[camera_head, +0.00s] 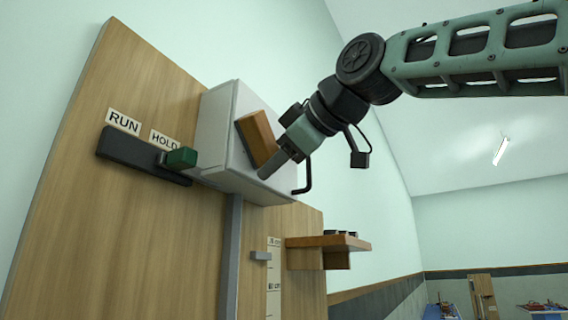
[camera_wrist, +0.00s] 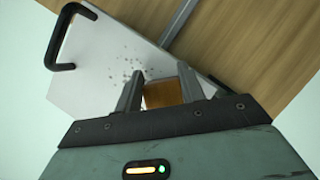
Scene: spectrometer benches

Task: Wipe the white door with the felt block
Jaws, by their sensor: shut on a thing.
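The white door (camera_head: 238,128) is the front of a pale box on a wooden panel. In the wrist view the door (camera_wrist: 110,85) shows a cluster of dark specks (camera_wrist: 130,68) near its middle and a black handle (camera_wrist: 62,38) at one edge. My gripper (camera_head: 272,163) is shut on the felt block (camera_head: 257,138), a brown-orange block held right in front of the door. The felt block also shows between the fingers in the wrist view (camera_wrist: 162,94). I cannot tell whether it touches the door. Its far face is hidden.
A dark slide switch (camera_head: 125,152) with a green knob (camera_head: 182,157) sits left of the box, under RUN and HOLD labels. A wooden shelf (camera_head: 330,242) with small dark items juts out below right. A grey rail (camera_head: 231,255) runs down the wooden panel (camera_head: 130,230). Open room lies to the right.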

